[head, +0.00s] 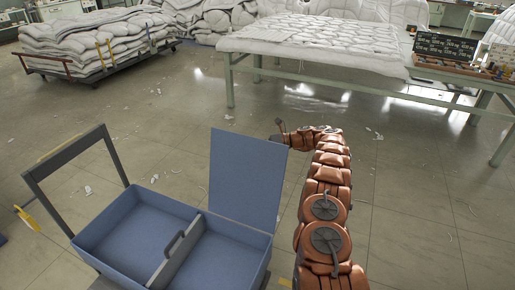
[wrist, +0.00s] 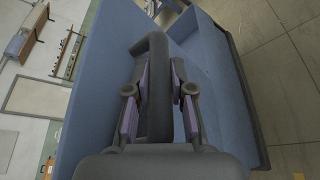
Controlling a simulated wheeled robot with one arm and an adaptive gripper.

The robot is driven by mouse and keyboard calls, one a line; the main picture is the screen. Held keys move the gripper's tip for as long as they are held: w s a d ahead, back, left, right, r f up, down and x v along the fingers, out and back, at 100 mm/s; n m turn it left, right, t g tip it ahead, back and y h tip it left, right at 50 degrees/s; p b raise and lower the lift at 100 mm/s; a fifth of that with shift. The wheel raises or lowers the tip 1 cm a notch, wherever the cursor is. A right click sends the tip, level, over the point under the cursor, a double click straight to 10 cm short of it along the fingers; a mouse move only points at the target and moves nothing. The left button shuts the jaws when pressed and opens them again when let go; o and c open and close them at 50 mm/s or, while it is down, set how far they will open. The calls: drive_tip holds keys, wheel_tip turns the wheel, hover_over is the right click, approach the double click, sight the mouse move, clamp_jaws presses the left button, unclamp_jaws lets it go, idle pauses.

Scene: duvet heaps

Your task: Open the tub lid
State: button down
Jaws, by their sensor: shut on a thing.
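The blue tub (head: 130,222) stands at the lower left in the head view, with its inside exposed. Its flat blue lid (head: 245,180) stands roughly upright along the right part of the tub. In the wrist view the lid's blue panel (wrist: 105,75) fills much of the picture. My gripper (wrist: 159,82) is shut on a dark grey handle (wrist: 157,48) at the lid, with a finger pad on each side. In the head view my arm reaches up along the lid's right side, and the lid hides most of the gripper.
A grey divider with a handle (head: 175,244) crosses the tub. A dark push frame (head: 75,170) rises at its left. A long table (head: 310,78) with a quilted duvet and a cart (head: 97,62) of folded duvets stand behind. The floor between is mostly clear, with small scraps.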

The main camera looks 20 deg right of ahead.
drive_tip(key=shift+d+f, duration=0.1)
drive_tip(key=shift+f, duration=0.15)
idle(0.3)
drive_tip(key=c, duration=1)
unclamp_jaws()
drive_tip(key=shift+w+r, duration=0.1)
drive_tip(key=shift+d, duration=0.1)
drive_tip(key=shift+v, duration=5.9)
drive_tip(key=shift+r, duration=0.15)
